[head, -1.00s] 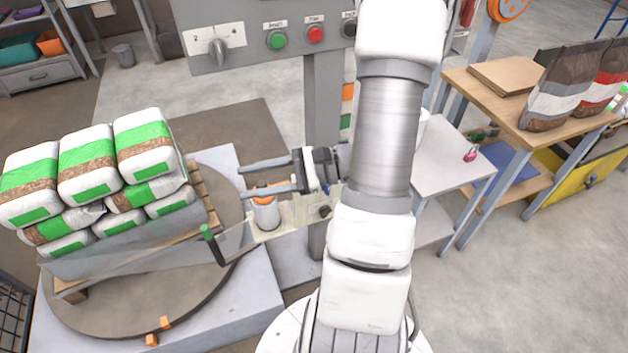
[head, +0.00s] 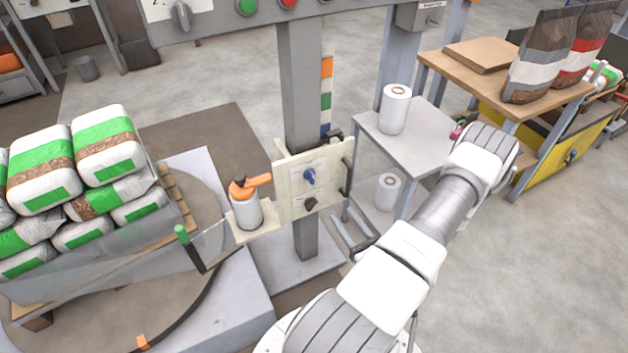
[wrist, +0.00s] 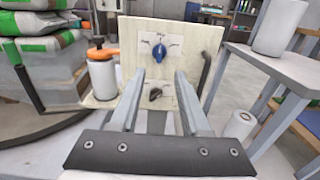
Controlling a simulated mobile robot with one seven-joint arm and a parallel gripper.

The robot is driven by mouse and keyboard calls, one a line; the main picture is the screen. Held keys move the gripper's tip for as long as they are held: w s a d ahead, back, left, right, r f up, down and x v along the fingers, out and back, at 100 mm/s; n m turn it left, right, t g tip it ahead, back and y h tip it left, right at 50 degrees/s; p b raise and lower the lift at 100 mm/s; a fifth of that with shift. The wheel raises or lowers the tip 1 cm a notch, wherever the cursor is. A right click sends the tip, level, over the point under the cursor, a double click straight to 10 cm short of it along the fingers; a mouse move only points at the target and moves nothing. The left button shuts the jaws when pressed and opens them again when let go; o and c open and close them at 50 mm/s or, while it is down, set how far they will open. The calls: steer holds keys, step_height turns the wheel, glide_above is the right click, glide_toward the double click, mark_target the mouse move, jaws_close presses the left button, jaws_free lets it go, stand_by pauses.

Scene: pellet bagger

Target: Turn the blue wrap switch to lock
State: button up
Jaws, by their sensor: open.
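The blue wrap switch (head: 308,177) is a small knob on the upper part of a cream panel (head: 290,205) fixed to a grey post. It also shows in the wrist view (wrist: 158,54), with labels around it too small to read. A black knob (head: 310,204) sits below it, also seen in the wrist view (wrist: 155,94). My gripper (wrist: 161,80) is open and empty. In the wrist view its two fingers point toward the panel, with the blue switch beyond and between their tips. In the head view the gripper (head: 352,238) is low, just right of the panel, partly hidden by my arm.
A white canister with an orange handle (head: 247,209) stands left of the panel. A dark handle (head: 346,175) sticks out at the panel's right edge. A stacked pallet of bags (head: 100,160) is at left; a grey table (head: 430,145) with a white roll (head: 394,110) is at right.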

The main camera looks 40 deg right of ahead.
mark_target(313, 175)
steer(key=b+x, duration=0.3)
steer(key=x, duration=1.4)
steer(key=shift+w+d, duration=0.15)
steer(key=shift+f, duration=0.1)
jaws_close()
